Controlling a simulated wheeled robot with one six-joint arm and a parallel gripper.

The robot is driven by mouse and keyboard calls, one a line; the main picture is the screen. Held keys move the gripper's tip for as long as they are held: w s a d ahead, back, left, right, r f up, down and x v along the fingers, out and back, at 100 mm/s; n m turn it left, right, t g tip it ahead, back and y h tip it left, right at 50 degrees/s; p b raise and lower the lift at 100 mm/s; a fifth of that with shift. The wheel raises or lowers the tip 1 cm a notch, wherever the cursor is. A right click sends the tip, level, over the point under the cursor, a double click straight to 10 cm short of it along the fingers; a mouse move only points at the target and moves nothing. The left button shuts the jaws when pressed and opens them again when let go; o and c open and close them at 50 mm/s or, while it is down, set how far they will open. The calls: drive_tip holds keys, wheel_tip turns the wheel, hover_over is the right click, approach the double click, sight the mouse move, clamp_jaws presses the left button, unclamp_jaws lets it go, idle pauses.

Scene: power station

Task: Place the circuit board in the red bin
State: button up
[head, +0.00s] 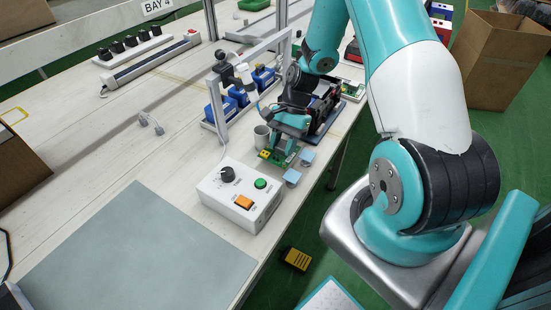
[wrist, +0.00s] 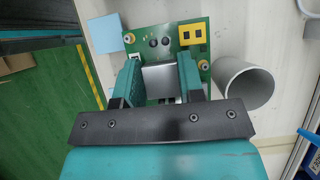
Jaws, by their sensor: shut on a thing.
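The green circuit board (wrist: 164,37) has a yellow block, a silver part and two dark round parts. My gripper (wrist: 160,66) is shut on its silver part, with one finger on each side. In the head view my gripper (head: 287,145) is low over the bench's right edge, and the board (head: 266,155) shows partly beneath it. I cannot tell whether the board touches the bench. No red bin is clearly seen. A small red and blue item (head: 442,28) stands at the top right, its kind unclear.
A grey cup (wrist: 245,83) stands close right of the board in the wrist view. Blue squares (head: 308,157) lie beside it. A white control box (head: 240,195), a metal frame and blue bins (head: 215,113) are nearby. A cardboard box (head: 500,60) stands beyond the bench.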

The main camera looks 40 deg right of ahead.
sight(282, 155)
drive_tip(key=shift+f, duration=2.05)
drive_tip(key=shift+f, duration=0.1)
drive_tip(key=o, duration=0.7)
